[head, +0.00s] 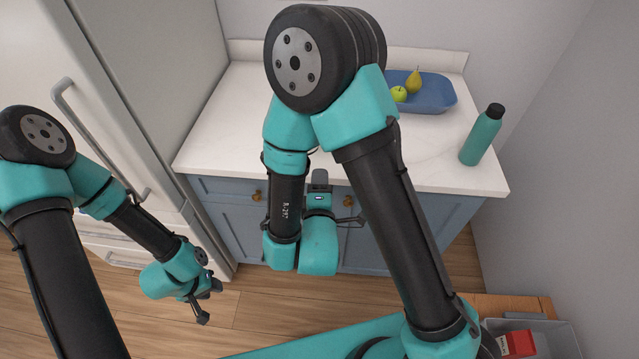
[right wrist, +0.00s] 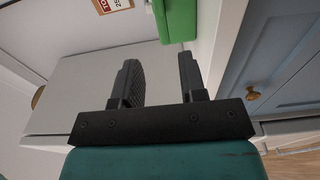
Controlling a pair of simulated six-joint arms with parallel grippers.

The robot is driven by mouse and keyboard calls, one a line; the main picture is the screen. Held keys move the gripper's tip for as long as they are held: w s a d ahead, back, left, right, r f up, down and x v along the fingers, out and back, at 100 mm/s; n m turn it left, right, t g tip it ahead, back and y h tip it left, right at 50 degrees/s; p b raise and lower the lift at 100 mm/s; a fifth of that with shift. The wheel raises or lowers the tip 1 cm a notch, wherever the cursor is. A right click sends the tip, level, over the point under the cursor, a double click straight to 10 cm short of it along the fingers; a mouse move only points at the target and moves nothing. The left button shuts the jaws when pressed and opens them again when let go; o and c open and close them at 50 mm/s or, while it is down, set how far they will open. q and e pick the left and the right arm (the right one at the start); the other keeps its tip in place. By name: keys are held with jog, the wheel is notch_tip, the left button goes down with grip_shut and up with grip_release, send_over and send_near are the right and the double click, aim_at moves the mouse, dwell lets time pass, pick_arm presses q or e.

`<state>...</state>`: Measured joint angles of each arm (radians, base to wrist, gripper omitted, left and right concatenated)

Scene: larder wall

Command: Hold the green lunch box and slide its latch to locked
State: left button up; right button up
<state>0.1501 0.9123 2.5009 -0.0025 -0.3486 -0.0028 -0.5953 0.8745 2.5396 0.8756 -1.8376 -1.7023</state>
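The green lunch box (right wrist: 178,18) shows only in part, at the top of the right wrist view; its latch cannot be made out. I do not see it in the head view, where my right arm covers part of the counter. My right gripper (right wrist: 160,68) is open, with nothing between its fingers, and the box lies beyond the fingertips.
The white counter (head: 235,120) holds a blue tray (head: 435,100) with a green apple (head: 399,94) and a pear (head: 414,80), and a teal bottle (head: 482,136) at right. A fridge (head: 150,60) stands left. A grey bin (head: 555,340) with a red item (head: 520,343) is at lower right.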

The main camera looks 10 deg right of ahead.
jog(key=x, duration=1.7)
grip_shut()
pick_arm(q)
jog(key=shift+c, duration=0.3)
